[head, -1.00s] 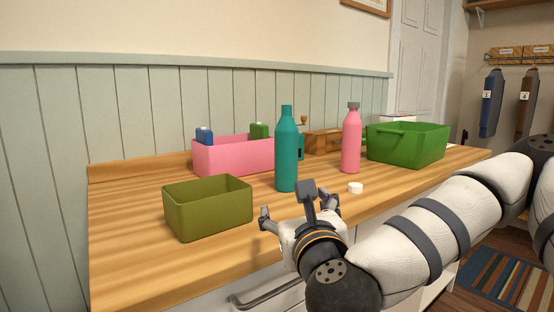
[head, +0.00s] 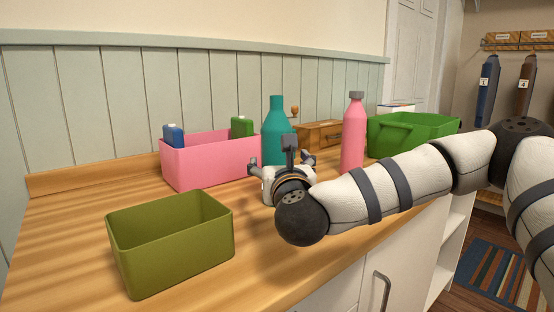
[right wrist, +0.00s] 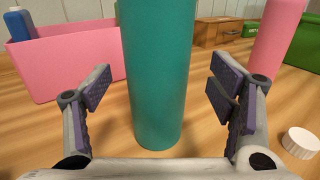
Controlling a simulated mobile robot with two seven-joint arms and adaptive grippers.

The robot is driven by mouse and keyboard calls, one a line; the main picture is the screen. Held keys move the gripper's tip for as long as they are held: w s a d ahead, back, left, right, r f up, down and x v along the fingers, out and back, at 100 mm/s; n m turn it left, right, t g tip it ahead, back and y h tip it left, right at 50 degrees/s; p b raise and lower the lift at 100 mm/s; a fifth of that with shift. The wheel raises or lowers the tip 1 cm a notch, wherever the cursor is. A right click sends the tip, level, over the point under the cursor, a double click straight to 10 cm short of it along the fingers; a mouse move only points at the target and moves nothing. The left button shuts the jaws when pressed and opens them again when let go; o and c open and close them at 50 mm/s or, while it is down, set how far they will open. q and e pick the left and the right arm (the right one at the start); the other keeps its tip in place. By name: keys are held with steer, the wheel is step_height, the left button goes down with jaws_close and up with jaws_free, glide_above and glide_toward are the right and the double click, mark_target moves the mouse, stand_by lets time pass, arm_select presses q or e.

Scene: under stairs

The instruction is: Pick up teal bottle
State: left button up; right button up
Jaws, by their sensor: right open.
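The teal bottle (head: 276,122) stands upright on the wooden counter, just beyond my right gripper in the head view. My right gripper (head: 281,166) is open and level with the bottle's lower part, which the gripper hides in the head view. In the right wrist view the teal bottle (right wrist: 158,75) stands between the two spread fingers of the right gripper (right wrist: 160,95), with a gap on each side. My left gripper is not in view.
A pink bottle (head: 353,135) stands to the right, with a white cap (right wrist: 300,142) on the counter nearby. A pink bin (head: 205,165) is left, an olive bin (head: 172,254) in front, a green bin (head: 412,145) and wooden box (head: 318,136) behind right. Counter (head: 70,215) is clear at left.

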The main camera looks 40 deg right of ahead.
mark_target(278, 163)
steer(key=x, duration=0.3)
steer(key=shift+w+f, duration=0.1)
steer(key=shift+w, duration=0.15)
steer(key=c, duration=1.3)
steer(key=shift+c, duration=0.2)
